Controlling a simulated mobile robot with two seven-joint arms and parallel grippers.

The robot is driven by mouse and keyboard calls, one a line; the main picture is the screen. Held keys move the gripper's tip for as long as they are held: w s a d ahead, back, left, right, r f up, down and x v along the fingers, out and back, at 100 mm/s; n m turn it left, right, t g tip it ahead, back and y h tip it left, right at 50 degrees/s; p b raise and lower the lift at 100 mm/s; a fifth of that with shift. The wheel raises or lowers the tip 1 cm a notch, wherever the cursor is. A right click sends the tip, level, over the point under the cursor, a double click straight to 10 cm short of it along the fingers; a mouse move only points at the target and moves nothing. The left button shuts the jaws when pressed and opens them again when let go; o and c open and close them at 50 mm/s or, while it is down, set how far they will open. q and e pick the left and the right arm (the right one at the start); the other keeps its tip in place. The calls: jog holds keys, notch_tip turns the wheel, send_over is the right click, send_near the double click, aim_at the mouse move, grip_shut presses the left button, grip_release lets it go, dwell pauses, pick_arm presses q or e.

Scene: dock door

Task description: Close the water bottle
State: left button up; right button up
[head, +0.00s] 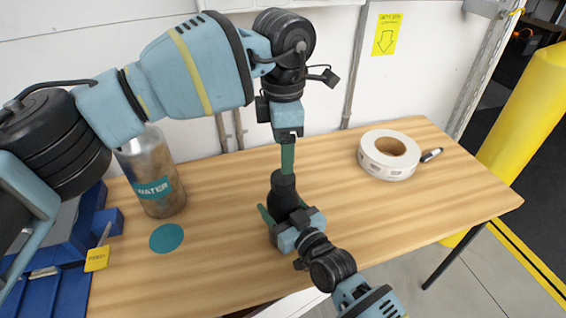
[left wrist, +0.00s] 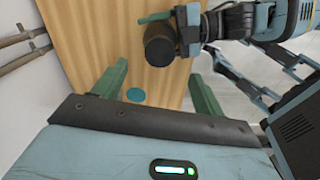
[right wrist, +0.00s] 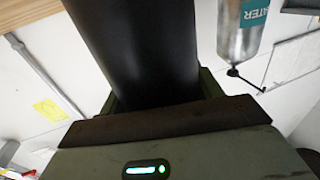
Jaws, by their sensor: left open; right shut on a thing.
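The silver water bottle (head: 160,190) with a teal WATER label stands upright at the left of the table. My left arm hides its top in the head view. In the right wrist view the bottle (right wrist: 248,45) shows a small black piece on a thin strap at its mouth end; whether the mouth is covered I cannot tell. My right gripper (head: 284,218) is shut around a dark bottle-like object (head: 284,192), which fills much of the right wrist view (right wrist: 135,50). My left gripper (head: 287,165) is open and empty, pointing down close above the dark object's top.
A flat teal disc (head: 166,238) lies in front of the water bottle. A blue bin (head: 65,260) with a yellow tag (head: 97,259) is at the left edge. A white tape roll (head: 388,157) and a marker (head: 431,155) lie at the right. The table's (head: 370,230) right front is clear.

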pick_arm(q)
jog(key=shift+r, duration=2.2)
pick_arm(e)
jog(key=o, duration=2)
jog(key=shift+c, duration=0.2)
pick_arm(q)
jog(key=shift+r, duration=0.25)
pick_arm(e)
jog(key=v, duration=0.8)
